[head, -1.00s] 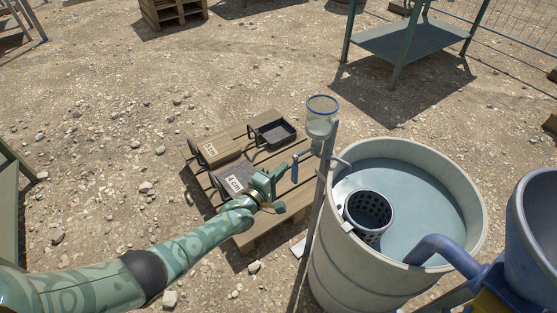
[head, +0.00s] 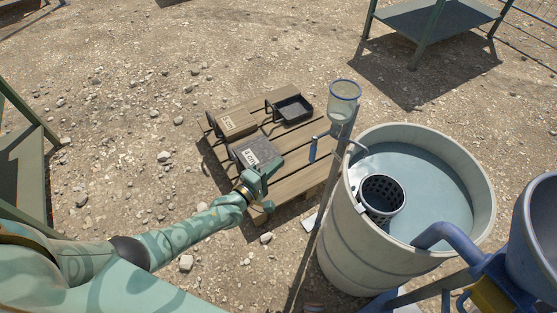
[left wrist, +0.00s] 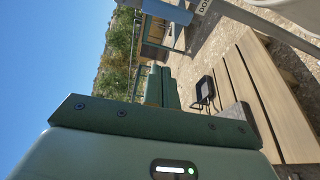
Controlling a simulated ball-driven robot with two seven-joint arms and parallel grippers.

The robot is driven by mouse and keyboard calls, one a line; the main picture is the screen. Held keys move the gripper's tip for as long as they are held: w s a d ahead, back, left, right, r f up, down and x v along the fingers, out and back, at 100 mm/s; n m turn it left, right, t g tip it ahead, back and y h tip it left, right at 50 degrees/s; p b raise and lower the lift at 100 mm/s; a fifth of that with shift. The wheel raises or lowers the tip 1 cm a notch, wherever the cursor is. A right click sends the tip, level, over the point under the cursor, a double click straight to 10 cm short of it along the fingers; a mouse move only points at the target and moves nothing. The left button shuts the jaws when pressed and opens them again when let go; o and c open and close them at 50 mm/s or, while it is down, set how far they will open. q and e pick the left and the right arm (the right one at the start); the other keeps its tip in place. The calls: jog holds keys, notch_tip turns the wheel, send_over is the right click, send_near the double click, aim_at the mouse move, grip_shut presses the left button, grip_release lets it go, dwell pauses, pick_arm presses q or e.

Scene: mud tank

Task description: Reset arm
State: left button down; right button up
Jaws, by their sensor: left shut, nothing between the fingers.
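My left arm comes in from the lower left of the head view, and its green gripper (head: 264,176) is by the near side of the low wooden pallet table (head: 292,187). The gripper is shut and empty. In the left wrist view the green fingers (left wrist: 160,88) are together, with the table planks (left wrist: 262,85) to their right. My right gripper does not show in either view.
A blue container (head: 535,230) is at far right.

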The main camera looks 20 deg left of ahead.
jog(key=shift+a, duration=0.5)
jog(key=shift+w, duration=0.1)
